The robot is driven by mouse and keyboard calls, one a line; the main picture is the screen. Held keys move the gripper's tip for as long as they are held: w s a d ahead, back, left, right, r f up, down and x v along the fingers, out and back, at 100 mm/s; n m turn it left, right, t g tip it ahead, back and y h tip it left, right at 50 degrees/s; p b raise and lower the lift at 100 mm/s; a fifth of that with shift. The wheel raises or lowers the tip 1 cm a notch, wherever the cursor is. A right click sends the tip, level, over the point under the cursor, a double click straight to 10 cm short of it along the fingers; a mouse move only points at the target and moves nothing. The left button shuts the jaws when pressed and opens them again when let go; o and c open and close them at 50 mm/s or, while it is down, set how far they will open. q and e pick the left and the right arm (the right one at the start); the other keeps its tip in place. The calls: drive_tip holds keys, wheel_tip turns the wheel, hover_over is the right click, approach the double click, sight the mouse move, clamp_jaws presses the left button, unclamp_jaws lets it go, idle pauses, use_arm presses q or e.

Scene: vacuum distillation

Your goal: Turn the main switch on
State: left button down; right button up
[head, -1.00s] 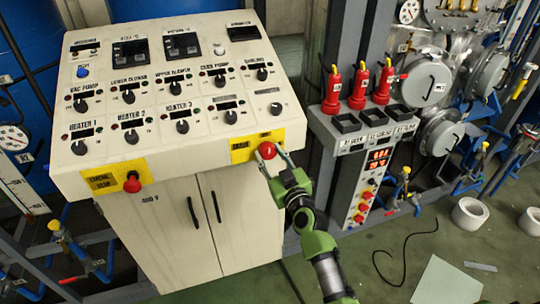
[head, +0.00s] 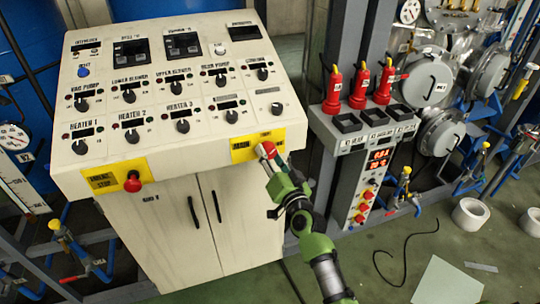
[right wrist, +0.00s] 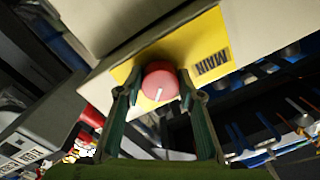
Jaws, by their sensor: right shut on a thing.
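The main switch is a red round knob (head: 266,150) on a yellow plate (head: 243,149) at the right front of the cream control console (head: 150,205). In the right wrist view the knob (right wrist: 160,84) has a white mark on its face, and the plate (right wrist: 208,50) reads "MAIN". My right gripper (head: 268,155) is shut on the knob, one finger on each side; its fingers also show in the right wrist view (right wrist: 159,92). My left gripper is not in view.
A red emergency stop button (head: 132,182) on a yellow plate sits at the console's left front. Several black knobs cover the sloping top. A grey unit (head: 352,185) with red-handled tools stands right of the console. Cable and paper lie on the floor.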

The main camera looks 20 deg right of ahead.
drive_tip(key=m, duration=0.4)
drive_tip(key=shift+r+m, duration=0.1)
drive_tip(key=shift+m, duration=0.3)
drive_tip(key=shift+a+m+h, duration=0.1)
drive_tip(key=shift+m+h, duration=0.2)
drive_tip(key=shift+m, duration=1.8)
drive_tip(key=o, duration=1.1)
drive_tip(key=shift+s, duration=0.2)
drive_tip(key=s, duration=1.1)
drive_tip(key=shift+s+d+f, duration=0.2)
drive_tip(key=shift+s+f, duration=0.05)
drive_tip(key=shift+s, duration=0.05)
